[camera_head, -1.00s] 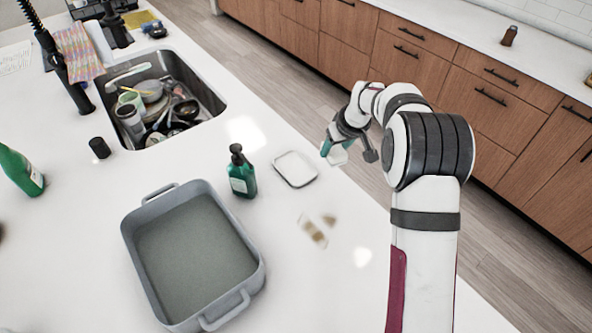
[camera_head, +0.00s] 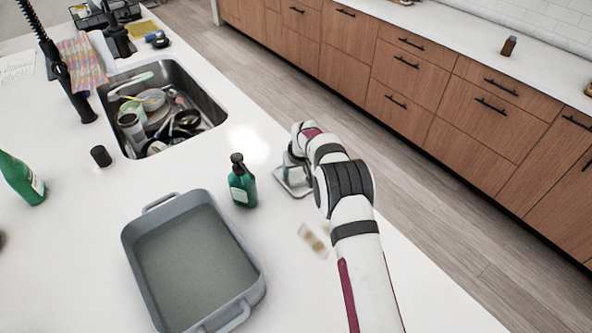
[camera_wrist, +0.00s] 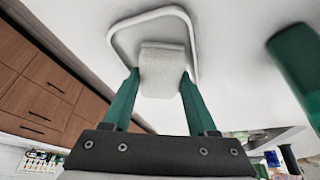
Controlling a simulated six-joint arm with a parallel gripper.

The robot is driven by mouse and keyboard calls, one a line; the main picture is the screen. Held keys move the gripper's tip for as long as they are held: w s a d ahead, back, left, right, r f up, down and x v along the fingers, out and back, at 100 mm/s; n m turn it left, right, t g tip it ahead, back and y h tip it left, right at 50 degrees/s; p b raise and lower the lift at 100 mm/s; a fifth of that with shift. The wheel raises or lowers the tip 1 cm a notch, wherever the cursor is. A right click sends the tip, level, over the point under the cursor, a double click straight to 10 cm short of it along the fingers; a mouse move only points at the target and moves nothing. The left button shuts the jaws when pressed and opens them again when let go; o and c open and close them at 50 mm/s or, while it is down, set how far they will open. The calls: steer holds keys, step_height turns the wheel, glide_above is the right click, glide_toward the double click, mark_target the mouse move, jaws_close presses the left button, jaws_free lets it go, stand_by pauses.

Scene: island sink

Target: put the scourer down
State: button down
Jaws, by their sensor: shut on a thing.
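In the wrist view a pale, block-shaped scourer (camera_wrist: 163,70) sits between the two green fingers of my gripper (camera_wrist: 160,80), which is shut on it. Behind the scourer is a white-rimmed small tray (camera_wrist: 122,42); the scourer overlaps it in this view. Whether the scourer touches the tray I cannot tell. In the head view the tray (camera_head: 281,185) lies on the counter, partly covered by my gripper (camera_head: 290,170). The scourer is hidden by my arm there.
A green pump bottle (camera_head: 242,185) stands just left of the tray. A large grey baking dish (camera_head: 130,240) lies in front. The sink (camera_head: 215,108) with piled dishes is behind left. The counter edge is close on the right.

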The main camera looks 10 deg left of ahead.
steer(key=shift+f, duration=0.15)
steer(key=shift+c, duration=2.3)
jaws_free()
steer(key=v, duration=1.2)
steer(key=s+d+r+m+g, duration=0.1)
steer(key=s+d+r+m, duration=0.1)
steer(key=s+d+r, duration=0.3)
steer(key=s+d+r+m, duration=0.1)
steer(key=s+d+r, duration=0.1)
steer(key=s+r, duration=0.35)
steer(key=s+d+m+g, duration=0.1)
steer(key=s+d+m, duration=0.2)
steer(key=s, duration=1.3)
steer(key=s+d+f+m+g, duration=0.1)
steer(key=s+d+m+g, duration=0.1)
steer(key=s, duration=1.4)
steer(key=shift+d+m, duration=0.85)
steer(key=shift+m, duration=0.15)
